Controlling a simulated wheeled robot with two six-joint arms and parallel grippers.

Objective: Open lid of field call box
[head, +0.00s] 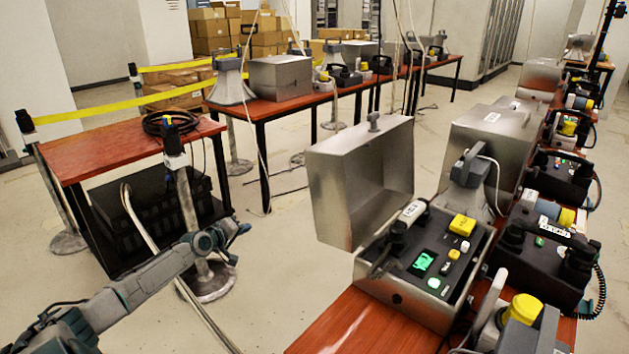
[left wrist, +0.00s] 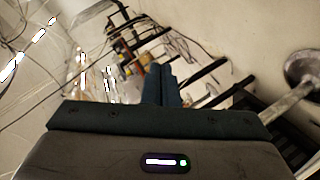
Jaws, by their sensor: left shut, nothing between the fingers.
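The field call box (head: 388,285) is a grey metal case on the red-brown table at right, with a green-lit screen, yellow and white buttons and a handset on its panel. Its lid (head: 328,196) stands open, raised on the left side of the box, hollow side facing right. A small knob (head: 373,121) sits on the lid's upper edge. My left gripper (head: 241,231) is shut and empty, left of the lid and clear of it. Its closed fingers also show in the left wrist view (left wrist: 161,86). My right gripper is not in view.
A horn speaker (head: 468,172) and another closed metal case (head: 485,135) stand behind the box. Dark phones (head: 540,262) crowd its right side. A post (head: 185,195) with yellow tape and a small table (head: 100,152) stand beyond my left arm.

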